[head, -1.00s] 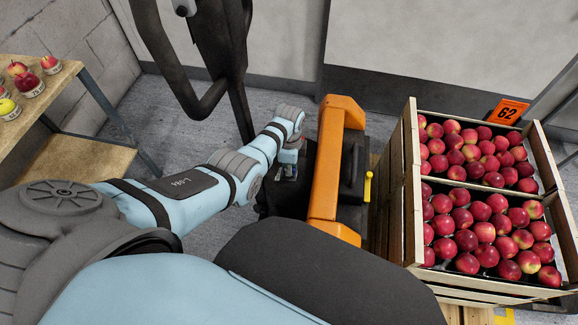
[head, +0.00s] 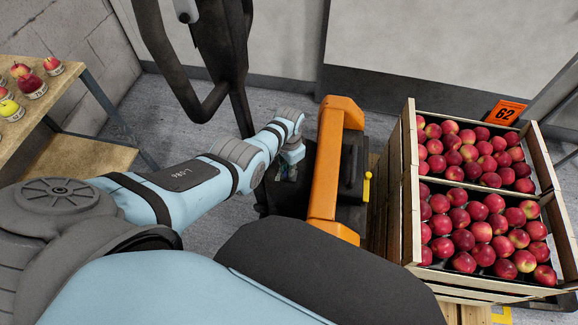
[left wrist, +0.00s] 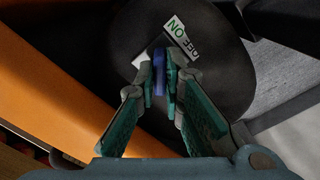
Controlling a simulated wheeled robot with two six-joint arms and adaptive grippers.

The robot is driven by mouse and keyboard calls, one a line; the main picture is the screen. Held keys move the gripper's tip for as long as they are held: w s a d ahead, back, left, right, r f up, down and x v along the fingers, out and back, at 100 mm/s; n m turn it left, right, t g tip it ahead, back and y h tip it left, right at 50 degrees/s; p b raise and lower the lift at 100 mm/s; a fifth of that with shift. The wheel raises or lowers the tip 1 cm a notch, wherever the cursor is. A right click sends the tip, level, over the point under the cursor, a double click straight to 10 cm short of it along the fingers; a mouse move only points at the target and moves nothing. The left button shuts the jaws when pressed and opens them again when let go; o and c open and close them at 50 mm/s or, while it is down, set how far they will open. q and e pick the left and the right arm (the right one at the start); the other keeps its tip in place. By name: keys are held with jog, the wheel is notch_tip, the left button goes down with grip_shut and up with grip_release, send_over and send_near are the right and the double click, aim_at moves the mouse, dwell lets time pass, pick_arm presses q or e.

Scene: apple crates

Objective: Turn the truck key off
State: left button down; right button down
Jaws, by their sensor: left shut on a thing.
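The truck key (left wrist: 158,72) shows in the left wrist view as a narrow blue piece standing on a round dark panel (left wrist: 124,40). My left gripper (left wrist: 163,78) is shut on the key, with a green-lined finger on each side of it. A white label (left wrist: 181,38) with green ON and dark OFF lettering lies just beyond the fingertips. I cannot tell which word the key points to. In the head view, my left gripper (head: 287,172) reaches down to the dark top of the orange truck (head: 325,185), and the key is hidden there. My right gripper is not in view.
Crates of red apples (head: 410,185) stand to the right of the truck. A wooden shelf (head: 75,70) with several apples is at the left. A dark upright frame (head: 225,60) rises behind my left arm. Grey floor shows between shelf and truck.

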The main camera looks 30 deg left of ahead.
pick_arm(q)
jog(key=n, duration=0.4)
jog(key=shift+n, duration=2.2)
jog(key=c, duration=1.7)
grip_release()
jog(key=shift+w+r, duration=0.15)
jog(key=shift+r, duration=0.5)
notch_tip(320, 180, up, 11)
jog(key=shift+f, duration=0.15)
